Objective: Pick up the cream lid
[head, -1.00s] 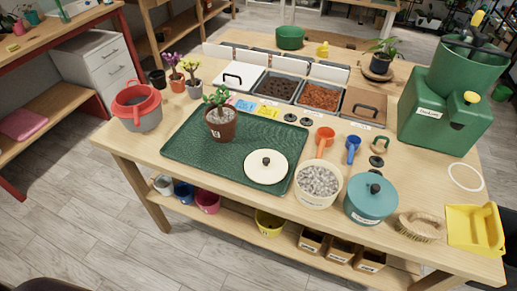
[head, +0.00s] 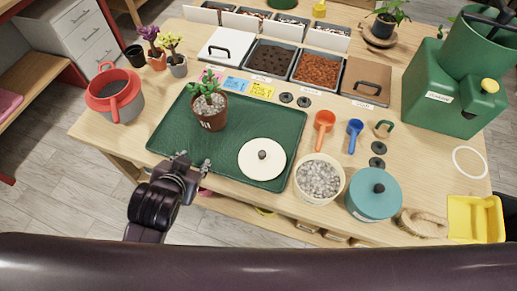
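The cream lid (head: 262,159), round with a dark knob, lies flat on the right front part of the green tray (head: 227,174). My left gripper (head: 193,162) is at the tray's front left edge, to the left of the lid and apart from it. Its two fingers are spread with nothing between them. A bowl of pale pebbles (head: 319,178) without a lid stands to the right of the tray. My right gripper is not in view.
A potted plant (head: 211,111) stands on the tray, behind the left gripper. A lidded teal pot (head: 374,194) is right of the pebble bowl. A red and grey watering can (head: 116,97) is at the left. Orange (head: 324,121) and blue (head: 355,129) scoops lie behind the bowl.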

